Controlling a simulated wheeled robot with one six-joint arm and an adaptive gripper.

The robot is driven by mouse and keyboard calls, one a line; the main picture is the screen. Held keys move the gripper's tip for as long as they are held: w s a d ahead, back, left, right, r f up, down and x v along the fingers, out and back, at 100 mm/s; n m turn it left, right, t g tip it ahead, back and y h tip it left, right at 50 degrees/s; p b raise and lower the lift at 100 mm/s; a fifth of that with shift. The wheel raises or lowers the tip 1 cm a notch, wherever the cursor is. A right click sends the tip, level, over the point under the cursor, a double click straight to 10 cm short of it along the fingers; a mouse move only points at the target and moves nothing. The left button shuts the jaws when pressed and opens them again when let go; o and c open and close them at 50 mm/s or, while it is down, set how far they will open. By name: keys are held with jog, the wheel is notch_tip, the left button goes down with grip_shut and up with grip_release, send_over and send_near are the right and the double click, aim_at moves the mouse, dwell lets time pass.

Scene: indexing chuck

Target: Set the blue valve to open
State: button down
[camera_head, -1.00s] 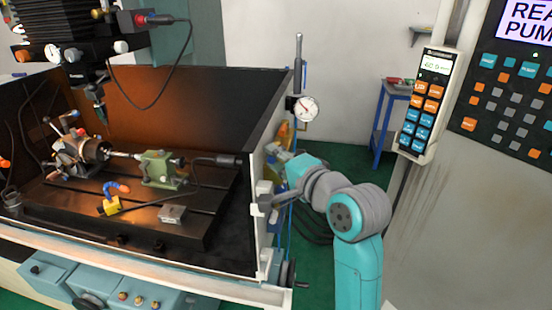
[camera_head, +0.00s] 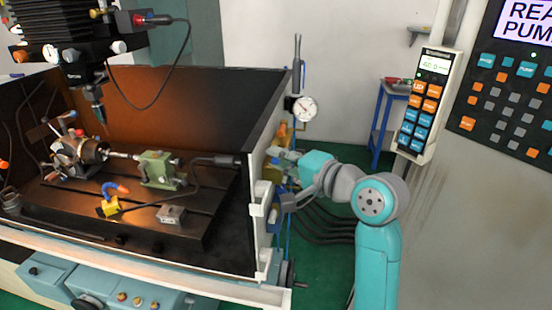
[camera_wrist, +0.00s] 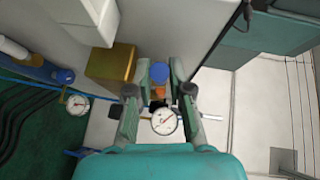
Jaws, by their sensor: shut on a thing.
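The blue valve (camera_wrist: 159,73) shows in the wrist view as a small round blue knob, with an orange part just below it. My gripper (camera_wrist: 160,70) has one grey-green finger on each side of the knob and is shut on it. The fingers partly hide its sides, and I cannot read its setting. In the head view my gripper (camera_head: 286,160) is at the outer right side of the machine enclosure. The valve itself cannot be made out there.
A yellow box (camera_wrist: 112,66) is close left of the fingers. A dial gauge (camera_wrist: 163,121) shows between the fingers; another gauge (camera_wrist: 77,104) is at left. The enclosure wall (camera_head: 262,195) stands left of my arm. A control pendant (camera_head: 424,105) hangs at right. Dark hoses lie behind my arm.

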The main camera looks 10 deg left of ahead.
jog(key=shift+w+d+n+g+y, duration=0.35)
jog(key=shift+w+d+n+g, duration=0.3)
jog(key=shift+n+g, duration=1.55)
jog(key=shift+w+d+n+g+y, duration=0.5)
jog(key=shift+n+g, duration=1.05)
jog(key=shift+g, duration=1.3)
jog(key=shift+w+d+n+g+y, duration=0.25)
jog(key=shift+w+d+n+g, duration=0.45)
jog(key=shift+n+g, duration=1.5)
jog(key=shift+w+m+g, duration=0.1)
jog(key=shift+m+g, duration=0.15)
jog(key=shift+g, duration=0.2)
jog(key=c, duration=1.3)
grip_release()
jog(key=shift+a, duration=0.1)
jog(key=shift+c, duration=0.2)
